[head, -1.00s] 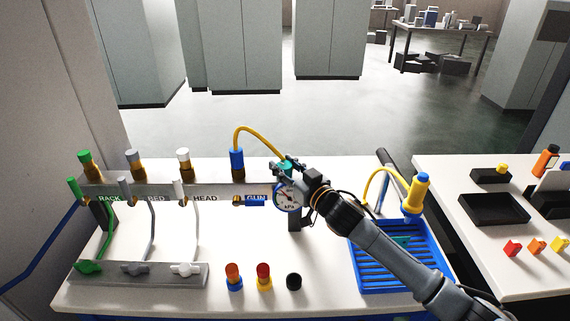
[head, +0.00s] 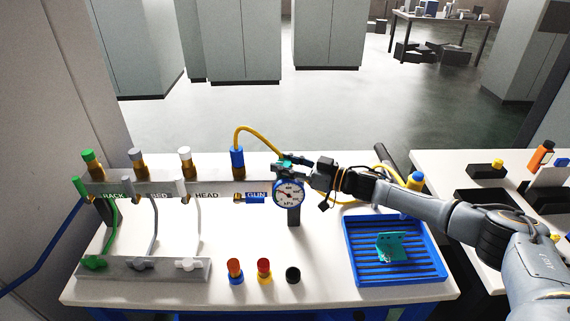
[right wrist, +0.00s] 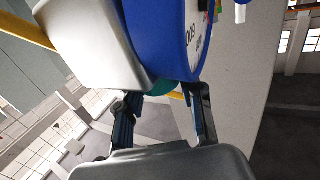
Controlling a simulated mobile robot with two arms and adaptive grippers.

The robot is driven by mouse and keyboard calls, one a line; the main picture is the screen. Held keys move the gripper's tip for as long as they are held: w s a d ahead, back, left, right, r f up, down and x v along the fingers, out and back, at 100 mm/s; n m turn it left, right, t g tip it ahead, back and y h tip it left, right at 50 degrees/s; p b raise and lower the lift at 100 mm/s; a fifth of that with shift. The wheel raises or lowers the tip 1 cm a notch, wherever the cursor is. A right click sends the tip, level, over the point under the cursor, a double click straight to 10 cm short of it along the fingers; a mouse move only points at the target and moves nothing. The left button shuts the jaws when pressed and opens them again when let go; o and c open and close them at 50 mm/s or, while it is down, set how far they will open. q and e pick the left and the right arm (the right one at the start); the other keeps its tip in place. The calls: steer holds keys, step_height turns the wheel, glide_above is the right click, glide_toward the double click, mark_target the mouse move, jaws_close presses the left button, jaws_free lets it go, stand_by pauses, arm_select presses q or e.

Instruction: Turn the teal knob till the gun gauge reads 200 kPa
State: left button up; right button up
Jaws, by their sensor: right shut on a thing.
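The teal knob (head: 286,161) sits on top of the gun gauge (head: 288,195), a round white dial with a blue rim. My right gripper (head: 291,165) comes in from the right and is shut on the knob. In the right wrist view, the teal knob (right wrist: 163,87) shows partly between the two fingers, under the gauge's blue rim (right wrist: 172,35). The gauge needle is small and seems to point to the upper left; I cannot read its exact value. My left gripper is not in view.
A yellow hose (head: 262,134) arches from the blue GUN fitting (head: 237,160) to the knob area. A blue tray (head: 352,262) with a teal part (head: 393,247) stands at the right. Several caps lie in front, including an orange-topped one (head: 235,270). Valves and fittings fill the left.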

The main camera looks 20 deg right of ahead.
mark_target(285, 163)
steer(key=shift+r, duration=0.1)
stand_by(0.3)
steer(key=o, duration=1.2)
step_height(285, 163, up, 10)
steer(key=shift+f, duration=0.1)
